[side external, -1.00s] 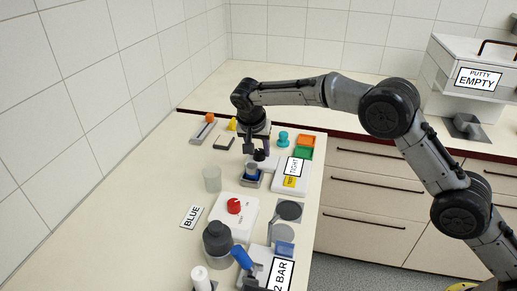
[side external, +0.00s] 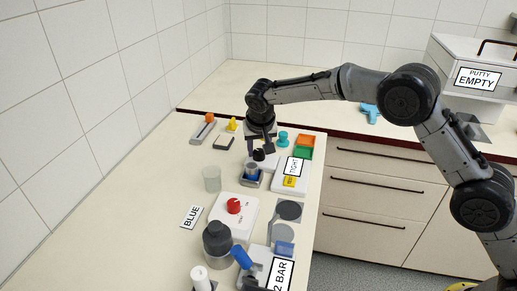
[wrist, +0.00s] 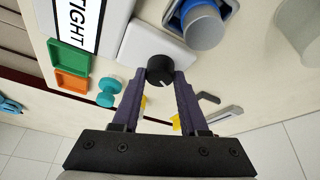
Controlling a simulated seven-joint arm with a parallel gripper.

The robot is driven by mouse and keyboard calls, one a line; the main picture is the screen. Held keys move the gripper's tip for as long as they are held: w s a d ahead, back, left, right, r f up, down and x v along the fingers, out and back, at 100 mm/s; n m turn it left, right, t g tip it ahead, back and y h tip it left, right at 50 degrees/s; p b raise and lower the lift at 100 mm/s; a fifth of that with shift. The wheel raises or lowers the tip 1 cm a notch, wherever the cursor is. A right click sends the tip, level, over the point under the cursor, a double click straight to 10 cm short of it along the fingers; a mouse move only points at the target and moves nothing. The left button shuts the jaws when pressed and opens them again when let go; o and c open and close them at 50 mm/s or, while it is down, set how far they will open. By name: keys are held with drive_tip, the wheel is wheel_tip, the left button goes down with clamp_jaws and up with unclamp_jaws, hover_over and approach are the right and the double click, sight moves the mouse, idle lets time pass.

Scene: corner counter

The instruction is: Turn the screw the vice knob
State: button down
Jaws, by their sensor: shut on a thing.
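The black vice knob (wrist: 160,70), with a white line on it, stands on a white base (wrist: 152,47). My gripper (wrist: 158,76) is shut on the knob, one finger on each side. In the side view my gripper (side external: 260,149) points down over the knob (side external: 259,155). The blue vice (wrist: 224,8) is beside the knob and holds a grey cylinder (wrist: 203,28); the vice also shows in the side view (side external: 251,181). A sign reading TIGHT (wrist: 78,18) is on the white unit next to it.
Teal dumbbell-shaped piece (wrist: 109,92), green tray (wrist: 69,53) and orange tray (wrist: 72,79) lie close to the gripper. A clear cup (side external: 212,178), red-knobbed white box (side external: 234,217) and dark-capped bottle (side external: 217,241) stand nearer the camera. The counter's left side is mostly clear.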

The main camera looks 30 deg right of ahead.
drive_tip(key=n+y, duration=0.1)
drive_tip(key=n, duration=0.2)
drive_tip(key=shift+s+d+n, duration=0.1)
drive_tip(key=shift+n, duration=0.2)
drive_tip(key=n+y, duration=0.2)
drive_tip(key=n, duration=0.2)
drive_tip(key=shift+d+n, duration=0.1)
drive_tip(key=shift+n, duration=0.2)
drive_tip(key=n+y, duration=0.1)
drive_tip(key=n, duration=0.2)
drive_tip(key=shift+d+n+y, duration=0.1)
drive_tip(key=shift+n+y, duration=0.2)
drive_tip(key=shift+n+g+y, duration=0.5)
drive_tip(key=shift+n+g, duration=0.2)
drive_tip(key=shift+n, duration=1.2)
drive_tip(key=shift+c, duration=2.2)
unclamp_jaws()
drive_tip(key=shift+r, duration=0.1)
